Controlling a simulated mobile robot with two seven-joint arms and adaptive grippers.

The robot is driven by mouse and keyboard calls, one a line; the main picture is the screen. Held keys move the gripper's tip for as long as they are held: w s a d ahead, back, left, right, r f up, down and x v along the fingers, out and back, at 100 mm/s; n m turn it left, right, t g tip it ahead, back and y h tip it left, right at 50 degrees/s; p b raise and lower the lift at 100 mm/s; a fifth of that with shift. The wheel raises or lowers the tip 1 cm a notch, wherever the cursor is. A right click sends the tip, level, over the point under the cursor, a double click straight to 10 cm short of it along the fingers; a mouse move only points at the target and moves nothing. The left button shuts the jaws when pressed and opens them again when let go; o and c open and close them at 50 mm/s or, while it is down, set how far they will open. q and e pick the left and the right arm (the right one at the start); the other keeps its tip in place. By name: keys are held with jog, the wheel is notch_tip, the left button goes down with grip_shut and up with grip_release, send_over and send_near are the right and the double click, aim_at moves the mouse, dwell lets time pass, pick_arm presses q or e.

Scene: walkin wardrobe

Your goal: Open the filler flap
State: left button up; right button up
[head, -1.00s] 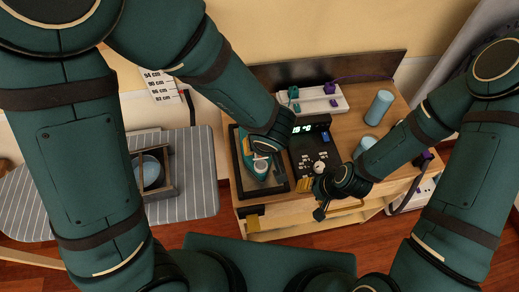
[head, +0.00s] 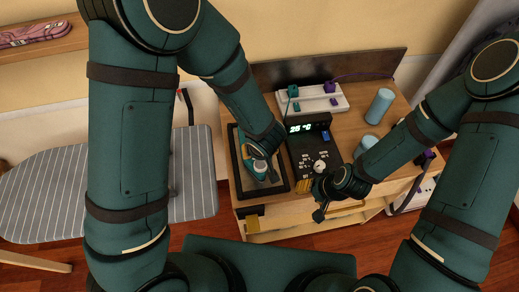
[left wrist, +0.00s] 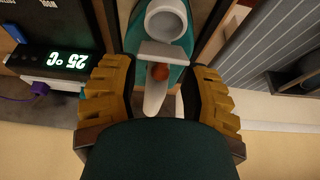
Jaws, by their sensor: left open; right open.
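The teal and white iron (head: 259,168) sits in a dark-framed tray (head: 276,189) on the wooden cabinet. In the left wrist view the iron (left wrist: 181,47) shows a round white part (left wrist: 166,20), a white crosspiece and a reddish-brown knob (left wrist: 160,72). I cannot tell which part is the filler flap. My left gripper (left wrist: 160,92) is open, its yellow-padded fingers on either side of the iron's white parts; I cannot tell whether they touch. In the head view it is mostly hidden by its wrist. My right gripper (head: 319,200) is open at the cabinet's front edge.
A dark control box (head: 315,157) with a lit "25 °C" display stands right of the tray. Behind it is a white power strip (head: 320,98). Blue cylinders (head: 380,106) stand to the right. A striped ironing board (head: 50,190) is at left.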

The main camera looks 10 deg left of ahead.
pick_arm(q)
grip_shut()
jog(key=shift+s, duration=0.1)
dwell(1.1)
jog(key=shift+c, duration=0.3)
grip_release()
jog(key=shift+r, duration=0.1)
jog(key=shift+r, duration=0.3)
jog(key=v, duration=1.1)
jog(key=shift+s, duration=0.2)
